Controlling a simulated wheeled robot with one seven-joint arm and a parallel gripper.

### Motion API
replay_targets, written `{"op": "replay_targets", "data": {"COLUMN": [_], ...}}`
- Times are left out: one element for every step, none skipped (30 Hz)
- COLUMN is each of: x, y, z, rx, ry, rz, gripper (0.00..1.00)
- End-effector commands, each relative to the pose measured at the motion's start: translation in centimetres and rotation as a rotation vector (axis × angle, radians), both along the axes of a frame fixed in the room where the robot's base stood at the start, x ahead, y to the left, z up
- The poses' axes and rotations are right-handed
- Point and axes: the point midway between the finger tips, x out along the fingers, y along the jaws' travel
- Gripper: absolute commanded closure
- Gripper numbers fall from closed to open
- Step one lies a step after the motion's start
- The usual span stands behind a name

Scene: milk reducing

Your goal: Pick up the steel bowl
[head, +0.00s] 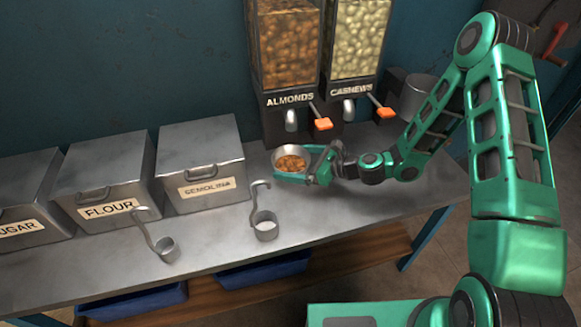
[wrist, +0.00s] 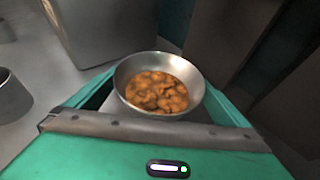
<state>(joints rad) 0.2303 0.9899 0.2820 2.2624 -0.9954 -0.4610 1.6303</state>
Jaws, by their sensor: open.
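The steel bowl (head: 293,157) stands on the metal counter below the almonds dispenser and holds brown almonds. In the wrist view the bowl (wrist: 158,66) is upright, just beyond and between the green fingers. My gripper (head: 306,170) is open at the bowl's right side, low over the counter, with its fingers reaching toward the bowl. In the wrist view my gripper (wrist: 150,105) shows partly. The fingertips are partly hidden by the bowl, and I cannot tell whether they touch it.
The almonds dispenser (head: 285,50) and cashews dispenser (head: 357,40) stand behind. The semolina bin (head: 200,160), flour bin (head: 105,180) and sugar bin (head: 25,200) line the left. A steel pot (head: 416,97) is right of the dispensers.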

Motion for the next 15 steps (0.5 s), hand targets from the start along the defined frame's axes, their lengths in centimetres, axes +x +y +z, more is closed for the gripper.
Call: {"op": "replay_targets", "data": {"x": [0.19, 0.27, 0.37, 0.42, 0.45, 0.47, 0.47, 0.47, 0.46, 0.46, 0.46, 0.46, 0.46, 0.46, 0.46], "y": [0.42, 0.58, 0.73, 0.8, 0.85, 0.86, 0.85, 0.84, 0.83, 0.82, 0.82, 0.82, 0.81, 0.81, 0.8], "z": [-0.2, -0.27, -0.33, -0.36, -0.37, -0.38, -0.38, -0.37, -0.37, -0.37, -0.37, -0.37, -0.36, -0.36, -0.36], "rx": [0.0, 0.0, 0.0, 0.0, 0.0, 0.0, 0.0, 0.0, 0.0, 0.0, 0.0, 0.0, 0.0, 0.0, 0.0], "ry": [0.0, 0.0, 0.001, 0.0, 0.0, 0.001, 0.001, 0.001, 0.001, 0.001, 0.001, 0.001, 0.001, 0.001, 0.001], "rz": [0.001, 0.0, 0.0, -0.001, -0.001, -0.001, -0.001, -0.001, -0.001, -0.001, -0.001, -0.001, -0.001, -0.001, -0.001], "gripper": [0.0, 0.0, 0.0, 0.0, 0.0, 0.0, 0.0, 0.0, 0.0, 0.0, 0.02, 0.12, 0.19, 0.26, 0.34]}}
